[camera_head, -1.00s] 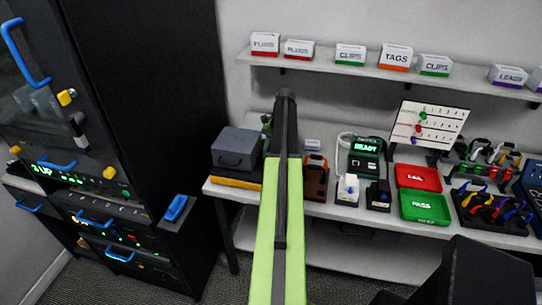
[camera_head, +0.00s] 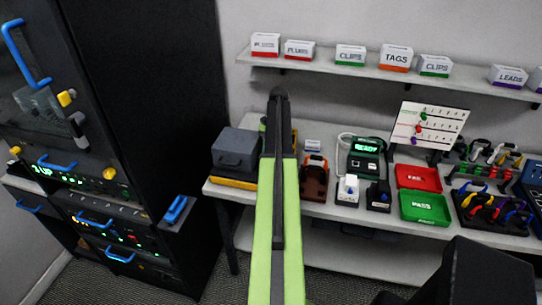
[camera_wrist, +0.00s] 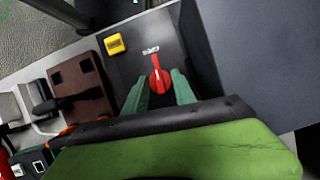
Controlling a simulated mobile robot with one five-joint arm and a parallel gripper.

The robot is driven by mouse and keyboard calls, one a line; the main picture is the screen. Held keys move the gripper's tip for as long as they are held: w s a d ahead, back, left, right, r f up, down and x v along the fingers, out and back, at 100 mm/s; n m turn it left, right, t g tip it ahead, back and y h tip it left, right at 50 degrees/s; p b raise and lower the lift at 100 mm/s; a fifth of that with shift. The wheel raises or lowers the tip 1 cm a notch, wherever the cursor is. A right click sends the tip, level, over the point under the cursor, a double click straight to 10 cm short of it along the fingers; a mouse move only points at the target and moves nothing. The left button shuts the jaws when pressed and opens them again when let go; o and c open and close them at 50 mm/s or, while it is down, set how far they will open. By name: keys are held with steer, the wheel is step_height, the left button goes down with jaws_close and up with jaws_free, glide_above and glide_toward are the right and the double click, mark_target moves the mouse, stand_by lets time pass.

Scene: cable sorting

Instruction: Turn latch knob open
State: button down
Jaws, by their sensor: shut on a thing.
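A red latch knob (camera_wrist: 158,80) stands on a dark panel (camera_wrist: 140,62) in the wrist view, with small white lettering just above it. The green fingers of my gripper (camera_wrist: 160,92) are on both sides of the knob, shut on it. The knob's red pointer end points up towards the lettering. In the head view my green and black arm reaches over the workbench, and the knob and my fingertips are hidden behind it.
A yellow square (camera_wrist: 115,44) sits on the panel near the knob. A brown holder (camera_wrist: 82,90) is to the left. In the head view a grey box (camera_head: 236,148) stands left of my arm, and red (camera_head: 418,177) and green trays (camera_head: 425,207) lie to the right.

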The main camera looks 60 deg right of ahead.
steer(key=shift+w, duration=0.1)
steer(key=c, duration=1)
jaws_free()
steer(key=shift+c, duration=0.2)
steer(key=shift+d+r+p, duration=0.15)
steer(key=shift+r+p, duration=0.2)
steer(key=shift+p, duration=0.05)
steer(key=p+v, duration=1.5)
steer(key=v, duration=0.1)
steer(key=shift+d+r, duration=0.15)
steer(key=shift+r, duration=0.15)
